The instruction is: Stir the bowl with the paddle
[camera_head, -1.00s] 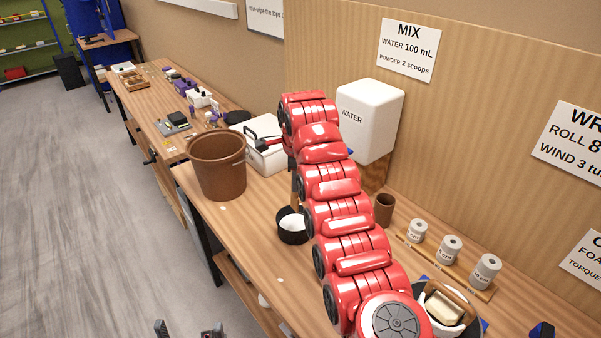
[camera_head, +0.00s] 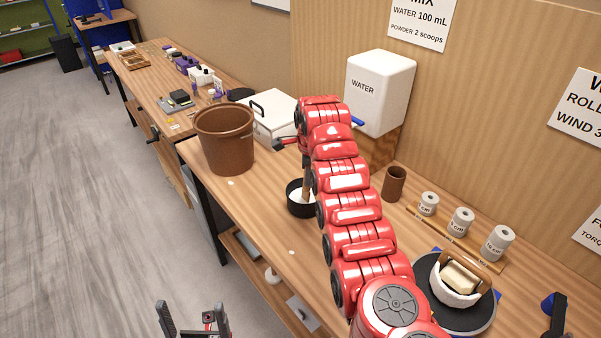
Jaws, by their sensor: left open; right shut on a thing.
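A small black bowl (camera_head: 297,208) with white contents stands on the workbench, partly covered by my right arm. My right gripper (camera_head: 287,143) is above it, mostly hidden behind the red wrist. It is shut on the paddle (camera_head: 306,178), a brown wooden stick that hangs down from it. The paddle's lower end is at the bowl and appears to be inside it; whether it touches the white contents cannot be told. My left gripper (camera_head: 194,318) is open and empty at the bottom edge, in front of the bench.
A brown bucket (camera_head: 224,140) and a white box (camera_head: 272,122) stand behind the bowl. A brown cup (camera_head: 395,184), several white rolls (camera_head: 461,222) and a dark round stand (camera_head: 474,318) are at right. Bench front is clear.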

